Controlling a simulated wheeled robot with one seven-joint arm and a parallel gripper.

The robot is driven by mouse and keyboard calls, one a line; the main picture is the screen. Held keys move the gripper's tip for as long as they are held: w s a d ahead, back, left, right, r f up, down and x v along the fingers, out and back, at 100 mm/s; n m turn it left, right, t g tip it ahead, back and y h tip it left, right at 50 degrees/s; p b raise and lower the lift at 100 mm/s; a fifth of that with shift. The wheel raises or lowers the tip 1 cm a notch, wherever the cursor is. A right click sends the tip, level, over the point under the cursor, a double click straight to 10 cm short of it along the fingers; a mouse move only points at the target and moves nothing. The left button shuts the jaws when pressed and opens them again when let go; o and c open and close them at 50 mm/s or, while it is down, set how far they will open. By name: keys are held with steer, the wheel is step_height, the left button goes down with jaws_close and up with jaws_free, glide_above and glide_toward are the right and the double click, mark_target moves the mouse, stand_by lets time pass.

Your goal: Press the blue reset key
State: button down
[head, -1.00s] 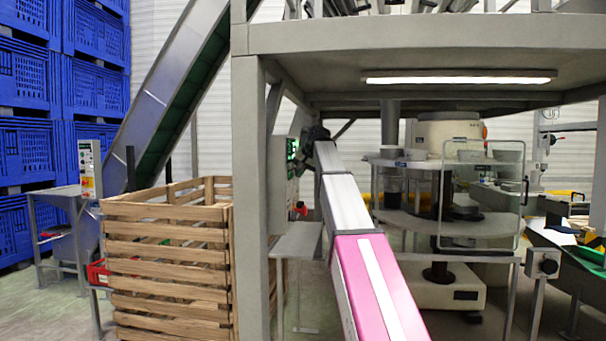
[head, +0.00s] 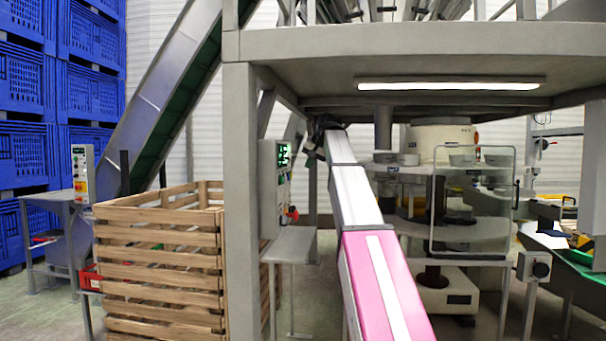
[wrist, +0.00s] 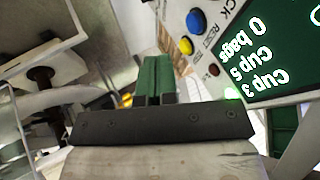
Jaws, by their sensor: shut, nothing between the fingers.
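The blue reset key (wrist: 196,20) is a round button on a light panel at the top of the wrist view, with lettering beside it. The same control panel (head: 270,190) shows in the head view on the grey post, its buttons too small to tell apart. My gripper (wrist: 155,62) has its green fingers together with nothing between them. It is left of and below the blue key in the wrist view, apart from it in the picture. In the head view my gripper (head: 318,128) is a dark shape right of the panel, its fingers not distinct.
A yellow button (wrist: 186,45) and a red one (wrist: 213,70) sit near the blue key, beside a lit green display (wrist: 262,50). A small grey table (head: 290,245) stands below the panel. A wooden crate (head: 160,250) is left of the post.

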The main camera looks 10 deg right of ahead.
steer(key=shift+v, duration=1.3)
steer(key=s+a+f+g+h, duration=0.1)
steer(key=s+f, duration=0.1)
steer(key=f, duration=1.2)
steer(key=s+f+g, duration=0.1)
steer(key=s+f, duration=0.2)
steer(key=f, duration=1.2)
steer(key=s+a+f+g+h, duration=0.1)
steer(key=s+f, duration=0.1)
steer(key=f, duration=1.2)
steer(key=s+a+f+n+g+h, duration=0.1)
steer(key=s+f+n+g+h, duration=0.1)
steer(key=s+f, duration=2.2)
step_height(320, 180, down, 4)
steer(key=shift+s+a+f+g, duration=0.15)
steer(key=shift+s+f+g, duration=0.1)
steer(key=shift+g, duration=0.35)
